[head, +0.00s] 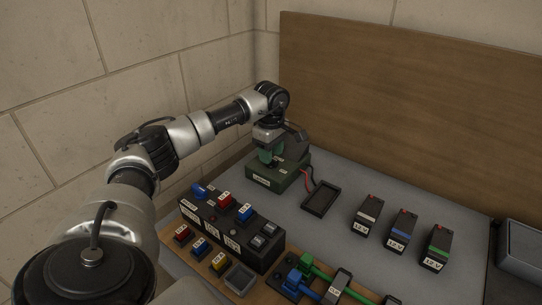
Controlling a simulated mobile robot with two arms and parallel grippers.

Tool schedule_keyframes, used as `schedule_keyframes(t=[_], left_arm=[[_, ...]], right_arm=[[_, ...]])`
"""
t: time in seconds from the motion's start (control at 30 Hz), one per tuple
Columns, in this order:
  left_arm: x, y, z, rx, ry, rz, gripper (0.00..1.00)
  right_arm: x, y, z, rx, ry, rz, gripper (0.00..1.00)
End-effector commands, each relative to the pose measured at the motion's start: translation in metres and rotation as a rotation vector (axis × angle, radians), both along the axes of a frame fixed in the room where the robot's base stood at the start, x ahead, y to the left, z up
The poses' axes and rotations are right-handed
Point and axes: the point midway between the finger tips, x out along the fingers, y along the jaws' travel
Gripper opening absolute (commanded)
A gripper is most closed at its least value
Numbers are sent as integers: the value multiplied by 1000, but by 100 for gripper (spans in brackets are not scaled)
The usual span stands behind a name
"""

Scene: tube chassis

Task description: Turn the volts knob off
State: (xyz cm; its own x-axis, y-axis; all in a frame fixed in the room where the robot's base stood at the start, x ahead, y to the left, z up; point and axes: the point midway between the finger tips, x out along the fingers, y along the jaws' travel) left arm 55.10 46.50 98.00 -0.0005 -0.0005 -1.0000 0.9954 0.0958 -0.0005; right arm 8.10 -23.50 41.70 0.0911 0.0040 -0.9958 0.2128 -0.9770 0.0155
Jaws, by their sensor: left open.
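A green box (288,176) with a small white label on its front stands near the back wall. Red and dark leads run from its right side. My left gripper (267,157) is open and points down right over the top of this box. The gripper hides much of the box top. I cannot make out a volts knob, and I cannot tell whether the fingers touch anything. My right gripper is not in view.
A dark shallow tray (320,199) lies right of the green box. A black panel (212,229) with blue and red blocks stands in front. Several batteries (402,231) stand to the right. Green and blue connectors (305,266) lie nearer. The grey table is clear between.

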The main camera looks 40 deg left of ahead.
Motion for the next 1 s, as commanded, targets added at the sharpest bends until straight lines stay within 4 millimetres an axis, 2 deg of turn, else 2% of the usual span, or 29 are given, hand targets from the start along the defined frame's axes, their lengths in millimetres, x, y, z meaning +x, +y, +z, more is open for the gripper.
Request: schedule_keyframes(t=[0.2,0.43,0.6,1.0], left_arm=[[1,0,46,0,-6,-1,43],[1,0,83,-1,-5,0,43],[0,0,93,-1,-3,0,43],[0,0,93,0,-2,0,43]], right_arm=[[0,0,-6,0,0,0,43],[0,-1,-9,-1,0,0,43],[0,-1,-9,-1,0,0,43],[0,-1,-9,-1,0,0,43]])
